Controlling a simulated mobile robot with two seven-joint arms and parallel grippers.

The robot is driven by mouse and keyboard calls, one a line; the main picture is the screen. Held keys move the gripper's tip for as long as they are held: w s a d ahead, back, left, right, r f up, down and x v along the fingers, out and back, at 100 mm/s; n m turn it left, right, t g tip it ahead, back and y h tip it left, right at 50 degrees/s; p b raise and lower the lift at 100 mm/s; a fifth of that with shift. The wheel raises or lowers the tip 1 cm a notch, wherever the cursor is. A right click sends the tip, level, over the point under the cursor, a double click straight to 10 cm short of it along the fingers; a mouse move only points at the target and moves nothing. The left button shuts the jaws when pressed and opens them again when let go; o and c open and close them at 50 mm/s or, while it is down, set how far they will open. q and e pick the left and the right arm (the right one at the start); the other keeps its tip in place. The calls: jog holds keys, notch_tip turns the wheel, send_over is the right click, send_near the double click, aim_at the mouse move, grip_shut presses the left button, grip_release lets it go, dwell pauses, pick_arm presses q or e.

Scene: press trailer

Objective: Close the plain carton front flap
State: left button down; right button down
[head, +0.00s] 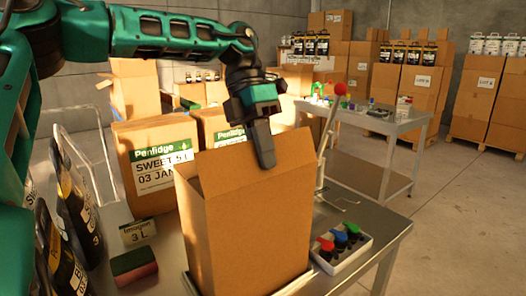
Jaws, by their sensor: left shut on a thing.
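The plain carton (245,245) stands upright on the metal table, its broad brown wall facing me. A wide top flap (225,172) stands raised along its top, and a smaller flap (186,178) sticks up at its left. My left gripper (265,160) comes down from above, with its dark fingers closed at the upper edge of the wide flap. One finger lies over the near face of the flap; the other finger is hidden. I cannot tell clearly whether this is the front flap. My right gripper is out of view.
Penlidge-labelled cartons (154,172) stand behind left. Dark bottles (75,205) and a sponge (134,266) are at the left. A white tray of coloured-top items (342,246) and a red-knobbed lever (332,125) are close on the right. Open floor lies farther right.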

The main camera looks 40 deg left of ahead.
pick_arm(q)
jog(key=shift+a+h, duration=0.15)
jog(key=shift+h, duration=0.15)
jog(key=h, duration=0.1)
jog(key=a+g+h, duration=0.1)
jog(key=h, duration=0.1)
jog(key=shift+w+f, duration=0.2)
jog(key=shift+f, duration=0.2)
jog(key=shift+w+a+f+g+h+b, duration=0.1)
jog(key=shift+a+f+g+h+b, duration=0.1)
jog(key=shift+h, duration=0.6)
jog(key=shift+a+f+g+h+b, duration=0.1)
jog(key=shift+a+f+g+h, duration=0.1)
jog(key=shift+h, duration=0.6)
jog(key=c, duration=1.3)
grip_release()
jog(key=shift+c, duration=0.2)
jog(key=shift+p+v, duration=0.3)
jog(key=shift+v, duration=3.4)
